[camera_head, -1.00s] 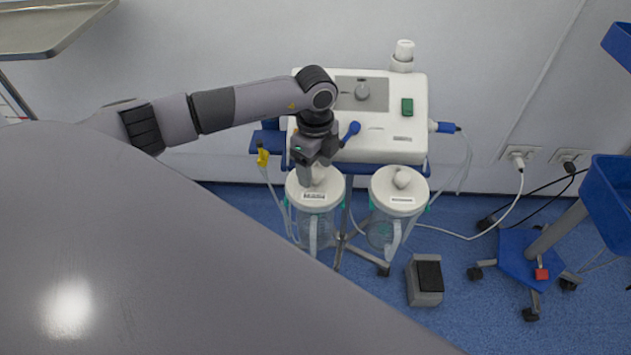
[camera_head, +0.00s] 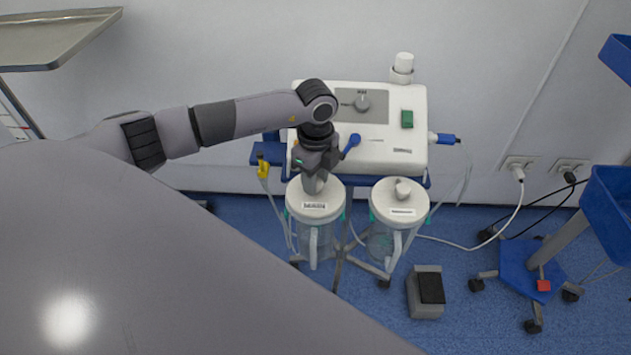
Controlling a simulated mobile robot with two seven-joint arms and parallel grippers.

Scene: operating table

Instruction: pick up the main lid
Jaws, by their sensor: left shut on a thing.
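A clear canister (camera_head: 317,240) with a white round lid (camera_head: 330,205) hangs at the left on the stand, below the white pump unit. The lid carries a label at its front and sits on the canister; I see no clear gap. My left gripper (camera_head: 315,184) points down from above and is shut on the knob of this lid, mostly hiding the knob. A second canister with a similar white lid (camera_head: 400,200) hangs to the right, its knob free. My right gripper is not in view.
The white pump unit (camera_head: 405,133) stands just behind the lids, with a blue connector at its right. Thin tubes hang beside the canisters. A foot pedal (camera_head: 427,292) and a blue wheeled base (camera_head: 530,268) stand on the floor at right. A metal tray (camera_head: 60,38) is at upper left.

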